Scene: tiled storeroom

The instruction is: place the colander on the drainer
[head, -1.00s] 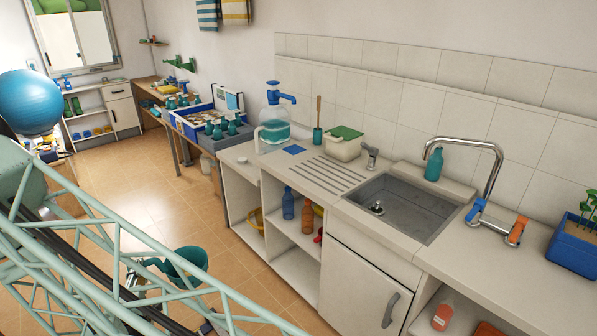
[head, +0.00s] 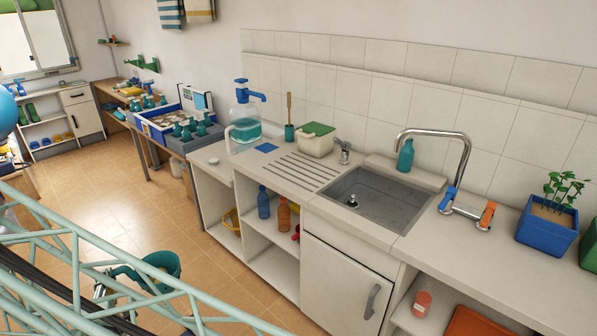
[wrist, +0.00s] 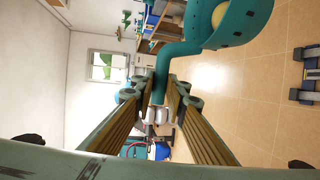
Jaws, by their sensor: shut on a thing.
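The teal colander (head: 164,264) hangs low at the lower left of the head view, in front of the counter and over the tiled floor. My gripper (wrist: 160,95) is shut on its bent teal handle, and the colander bowl (wrist: 205,35) shows at the top of the wrist view, partly cut off. In the head view my lattice arm partly hides the gripper and colander. The drainer (head: 302,172) is the ridged part of the counter, left of the sink. Its ridges are bare; the colander is well apart from it.
The sink (head: 375,200) has a chrome faucet (head: 455,165) on its right. Behind the drainer stand a green-lidded container (head: 317,140) and a brush holder (head: 289,133). A water jug (head: 245,118) stands to the left. A blue planter (head: 546,225) is at right.

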